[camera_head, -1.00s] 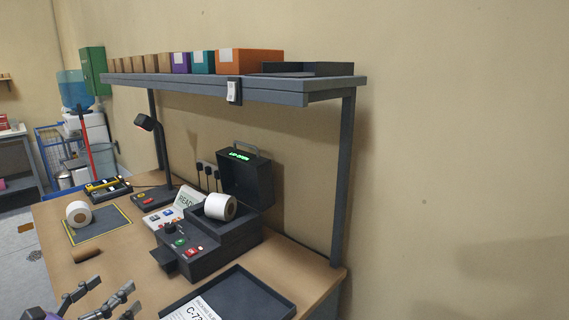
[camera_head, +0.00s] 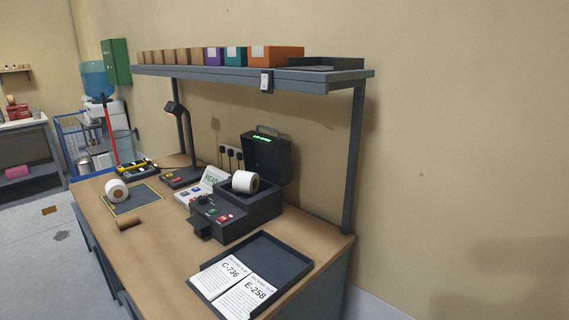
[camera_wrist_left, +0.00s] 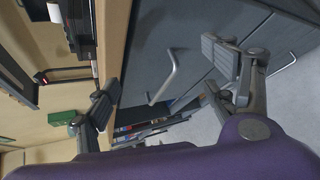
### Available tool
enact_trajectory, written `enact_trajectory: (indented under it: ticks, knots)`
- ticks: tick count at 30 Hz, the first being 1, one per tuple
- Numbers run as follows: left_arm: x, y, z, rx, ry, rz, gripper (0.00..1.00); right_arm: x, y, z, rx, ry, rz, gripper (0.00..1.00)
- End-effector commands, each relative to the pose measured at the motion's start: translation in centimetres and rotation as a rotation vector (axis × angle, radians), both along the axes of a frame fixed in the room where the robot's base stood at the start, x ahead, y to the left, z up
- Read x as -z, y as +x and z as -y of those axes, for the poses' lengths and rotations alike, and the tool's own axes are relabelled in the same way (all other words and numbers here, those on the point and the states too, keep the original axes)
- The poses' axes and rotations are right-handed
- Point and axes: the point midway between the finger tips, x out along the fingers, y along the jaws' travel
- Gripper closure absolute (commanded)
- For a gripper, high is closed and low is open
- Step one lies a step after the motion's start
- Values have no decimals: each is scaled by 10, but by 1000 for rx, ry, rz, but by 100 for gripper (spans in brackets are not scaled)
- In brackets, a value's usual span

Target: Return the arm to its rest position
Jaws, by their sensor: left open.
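My left gripper (camera_wrist_left: 165,85) shows in the left wrist view with its two fingers spread wide and nothing between them. It is beside the bench front, near the drawer fronts (camera_wrist_left: 180,45) and the wooden table edge (camera_wrist_left: 113,40). Neither gripper shows in the head view now. The right gripper is in no view.
On the workbench (camera_head: 150,255) stand a black label printer (camera_head: 235,212) with its lid up and a white roll (camera_head: 245,182) in it, another roll (camera_head: 117,190) on a mat, a brown core (camera_head: 129,223), a lamp (camera_head: 175,108) and a tray (camera_head: 275,255) with two slips. A shelf (camera_head: 300,75) holds boxes.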

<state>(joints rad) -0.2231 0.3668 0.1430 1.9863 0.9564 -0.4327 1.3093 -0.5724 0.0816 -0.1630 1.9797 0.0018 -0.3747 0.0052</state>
Motion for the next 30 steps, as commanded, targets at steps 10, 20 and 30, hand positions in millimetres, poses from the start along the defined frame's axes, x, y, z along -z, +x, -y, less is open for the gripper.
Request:
enact_trajectory:
  ticks: [10,20,30]
  knots:
    - [109,-156,83,655,1136,-99,22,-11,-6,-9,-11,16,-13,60]
    - [127,-207,119,1004,1539,-76,22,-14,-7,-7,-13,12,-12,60]
    - [127,-207,119,1009,1544,-77,22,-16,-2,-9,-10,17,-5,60]
